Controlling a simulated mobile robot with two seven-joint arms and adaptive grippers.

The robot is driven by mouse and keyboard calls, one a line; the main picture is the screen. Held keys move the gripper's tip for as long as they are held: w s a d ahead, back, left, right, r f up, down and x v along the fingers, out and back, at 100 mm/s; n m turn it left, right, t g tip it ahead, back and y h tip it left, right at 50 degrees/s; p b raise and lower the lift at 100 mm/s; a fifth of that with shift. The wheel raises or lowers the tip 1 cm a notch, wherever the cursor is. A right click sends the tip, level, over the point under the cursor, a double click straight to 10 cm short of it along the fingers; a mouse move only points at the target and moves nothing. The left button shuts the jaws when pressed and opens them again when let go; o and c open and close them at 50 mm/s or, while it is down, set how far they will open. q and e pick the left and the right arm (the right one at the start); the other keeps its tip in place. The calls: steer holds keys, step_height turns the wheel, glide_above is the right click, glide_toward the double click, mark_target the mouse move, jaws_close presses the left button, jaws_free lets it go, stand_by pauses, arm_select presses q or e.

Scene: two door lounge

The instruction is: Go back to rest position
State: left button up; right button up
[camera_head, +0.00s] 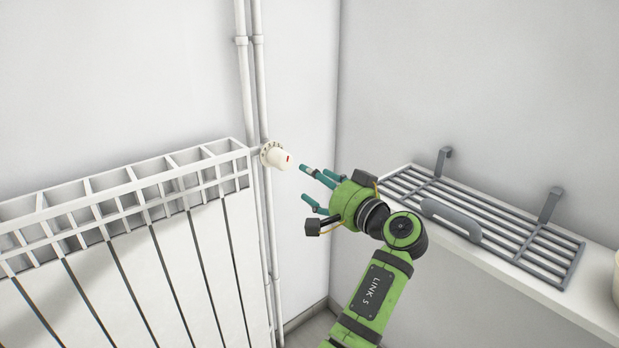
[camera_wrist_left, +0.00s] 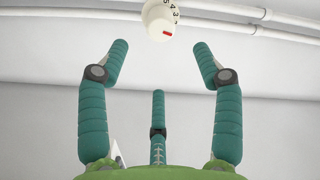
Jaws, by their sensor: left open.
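My left gripper (camera_head: 312,187) is green with teal fingers. It is open and empty, just to the right of a white radiator knob (camera_head: 276,155) with a red mark, and apart from it. In the left wrist view the open fingers of my left gripper (camera_wrist_left: 158,75) spread below the knob (camera_wrist_left: 160,20), which shows numbers and the red mark at the top edge. My right gripper is in neither view.
A white radiator (camera_head: 150,230) stands at the left, with white pipes (camera_head: 262,90) rising beside it. At the right a grey metal rack (camera_head: 500,228) lies on a white ledge (camera_head: 540,300), close to my left arm. White walls meet in a corner behind.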

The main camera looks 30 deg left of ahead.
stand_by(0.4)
